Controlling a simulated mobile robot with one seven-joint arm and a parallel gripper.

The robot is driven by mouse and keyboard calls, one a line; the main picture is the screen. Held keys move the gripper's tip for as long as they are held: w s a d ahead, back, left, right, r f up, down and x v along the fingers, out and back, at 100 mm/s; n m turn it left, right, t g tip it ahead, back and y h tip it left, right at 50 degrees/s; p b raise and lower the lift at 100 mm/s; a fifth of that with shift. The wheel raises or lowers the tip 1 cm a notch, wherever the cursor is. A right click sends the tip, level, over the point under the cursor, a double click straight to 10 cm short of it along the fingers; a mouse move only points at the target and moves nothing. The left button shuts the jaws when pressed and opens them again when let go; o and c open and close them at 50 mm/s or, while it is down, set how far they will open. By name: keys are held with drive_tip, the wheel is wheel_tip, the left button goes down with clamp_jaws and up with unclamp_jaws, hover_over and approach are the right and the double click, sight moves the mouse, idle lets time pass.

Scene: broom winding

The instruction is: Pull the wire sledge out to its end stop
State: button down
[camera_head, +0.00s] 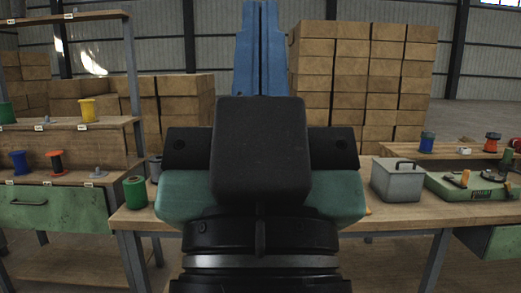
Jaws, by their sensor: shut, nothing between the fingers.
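My gripper (262,10) fills the middle of the view. Its dark body and blue fingers stand in front of the bench, and the fingers point up and away, closed together with nothing seen between them. I cannot make out the wire sledge; my arm and gripper hide the middle of the workbench (375,222). A green device (470,188) with small orange-tipped parts sits at the right end of the bench; I cannot tell whether it belongs to the sledge.
A grey lidded box (398,181) and a green spool (135,193) stand on the bench. A shelf rack at left holds a yellow spool (87,110) and a blue spool (19,162). Stacked cardboard boxes (362,80) stand behind. A raised shelf (400,150) is at right.

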wheel_tip(320, 180, up, 23)
drive_tip(key=p, duration=2)
